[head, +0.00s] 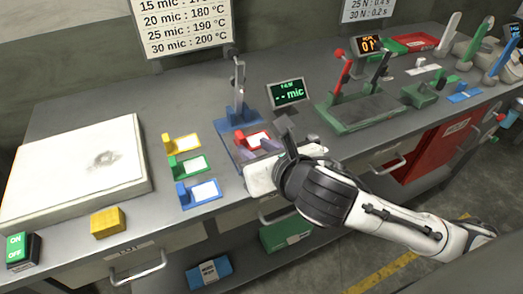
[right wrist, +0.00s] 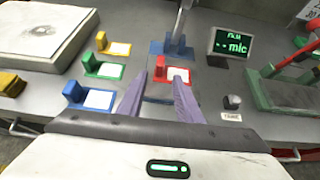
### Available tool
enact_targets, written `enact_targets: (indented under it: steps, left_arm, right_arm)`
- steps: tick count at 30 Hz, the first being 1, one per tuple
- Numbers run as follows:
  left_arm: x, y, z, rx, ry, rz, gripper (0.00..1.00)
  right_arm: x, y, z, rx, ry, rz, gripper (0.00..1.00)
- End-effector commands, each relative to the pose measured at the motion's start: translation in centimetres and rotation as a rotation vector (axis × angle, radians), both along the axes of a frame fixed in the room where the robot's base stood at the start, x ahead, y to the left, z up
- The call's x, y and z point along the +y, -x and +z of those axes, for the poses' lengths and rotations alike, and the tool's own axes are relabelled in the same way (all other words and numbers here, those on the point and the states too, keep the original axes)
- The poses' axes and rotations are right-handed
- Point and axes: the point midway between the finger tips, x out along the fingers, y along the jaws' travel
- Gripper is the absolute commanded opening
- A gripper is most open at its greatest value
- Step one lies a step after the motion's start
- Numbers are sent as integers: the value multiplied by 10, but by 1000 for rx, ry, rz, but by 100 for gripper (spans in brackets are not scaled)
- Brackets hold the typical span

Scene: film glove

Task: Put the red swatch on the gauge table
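The red swatch (head: 251,139), a white card with a red edge and tab, lies at the front of the blue gauge base (head: 224,130), below its upright lever. It looks to lie over the base; I cannot tell whether it rests flat. It also shows in the right wrist view (right wrist: 177,74), near the fingertips. My right gripper (head: 262,146) is at the swatch's front edge. Its purple fingers (right wrist: 160,77) stand apart with nothing clearly gripped; the right fingertip overlaps the swatch's card. My left gripper is not in view.
Yellow (head: 183,143), green (head: 188,166) and blue (head: 199,192) swatches lie left of the gauge. A large white plate (head: 75,170) is at left, a green lever stand (head: 365,115) at right.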

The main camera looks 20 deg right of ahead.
Motion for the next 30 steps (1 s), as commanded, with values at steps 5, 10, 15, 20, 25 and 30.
enact_targets:
  steps: [5, 10, 15, 20, 25, 30]
  left_arm:
    - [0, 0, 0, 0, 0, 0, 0]
    - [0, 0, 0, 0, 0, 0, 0]
    - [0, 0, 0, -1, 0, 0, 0]
    - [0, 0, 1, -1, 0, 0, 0]
    - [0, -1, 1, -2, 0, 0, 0]
    - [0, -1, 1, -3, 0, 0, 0]
  right_arm:
    - [-1, 20, 11, -1, 0, 1, 32]
    - [-1, 26, 14, 0, 0, -1, 32]
    - [-1, 26, 14, 0, 0, -1, 32]
    - [-1, 26, 14, 0, 0, -1, 32]
    - [-1, 26, 14, 0, 0, -1, 32]
    - [-1, 26, 14, 0, 0, -1, 32]
